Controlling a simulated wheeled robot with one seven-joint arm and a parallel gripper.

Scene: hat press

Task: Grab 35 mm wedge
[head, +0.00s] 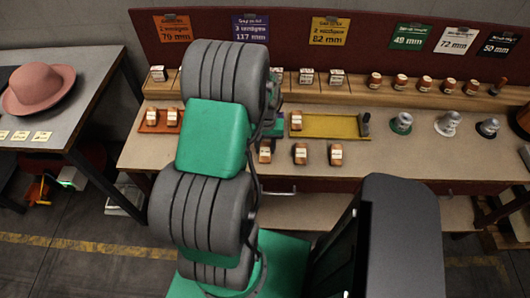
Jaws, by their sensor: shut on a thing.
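My gripper (272,124) is mostly hidden behind my own green and grey arm, above the middle of the bench. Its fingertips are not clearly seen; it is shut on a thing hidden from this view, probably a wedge. Orange-brown wedges with white labels show in several places, their sizes too small to read. Three stand on the front of the bench: a left one (265,152), a middle one (300,153) and a right one (335,154). One wedge (297,120) is at the left end of the yellow tray (340,127). Two more are in the orange tray (147,127).
A rear ledge (355,88) carries more labelled blocks and several small cylinders (400,82). Three metallic knobbed pieces (447,123) stand at the right. Coloured cards (329,31) hang on the back panel. A pink hat (38,88) lies on the left table. The bench's front right is clear.

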